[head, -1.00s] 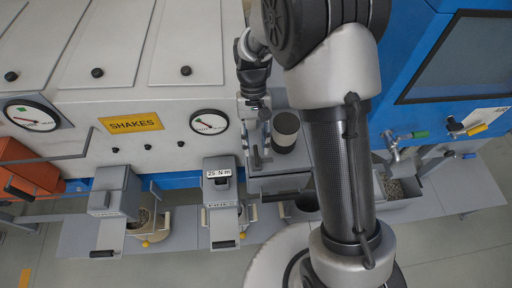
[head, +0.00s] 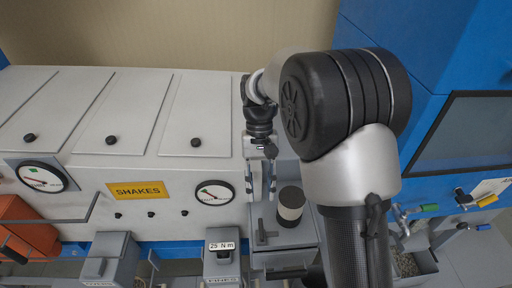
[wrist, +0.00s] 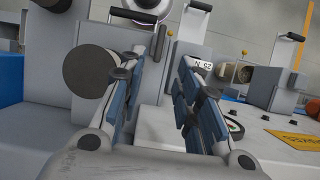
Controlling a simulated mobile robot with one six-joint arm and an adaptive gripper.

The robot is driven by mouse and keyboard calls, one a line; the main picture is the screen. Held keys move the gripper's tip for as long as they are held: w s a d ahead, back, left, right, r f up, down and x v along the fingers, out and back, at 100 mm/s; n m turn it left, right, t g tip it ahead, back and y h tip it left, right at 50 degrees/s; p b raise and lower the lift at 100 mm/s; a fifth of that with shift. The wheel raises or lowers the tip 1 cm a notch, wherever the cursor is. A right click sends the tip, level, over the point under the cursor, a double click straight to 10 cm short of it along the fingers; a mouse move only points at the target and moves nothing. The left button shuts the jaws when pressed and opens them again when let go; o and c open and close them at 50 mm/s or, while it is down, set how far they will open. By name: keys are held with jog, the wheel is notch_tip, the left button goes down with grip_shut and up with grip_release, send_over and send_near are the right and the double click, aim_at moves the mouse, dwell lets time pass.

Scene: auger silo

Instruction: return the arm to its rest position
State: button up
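My gripper (head: 262,188) hangs in front of the white machine, just left of a canister with a dark top and a pale band (head: 290,205). In the wrist view my gripper (wrist: 155,78) has its two blue-padded fingers apart, with nothing held between them. The dark round end of the canister (wrist: 90,82) shows left of the fingers, apart from the left one as far as I can tell. My arm reaches across the right half of the head view, bent at its large dark joint.
The canister stands on a grey box (head: 285,238) with a black handle. A blue cabinet with a dark screen (head: 465,135) and taps (head: 405,213) stands right.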

jog(key=s+d+r+t+b, duration=0.2)
jog(key=s+d+t+b, duration=0.3)
jog(key=s+b, duration=0.45)
jog(key=s+d+f+t+b, duration=0.4)
jog(key=s+f+b, duration=0.3)
jog(key=s, duration=0.3)
jog(key=shift+s+d+f+b, duration=0.25)
jog(key=shift+s+b, duration=0.05)
jog(key=shift+b, duration=0.55)
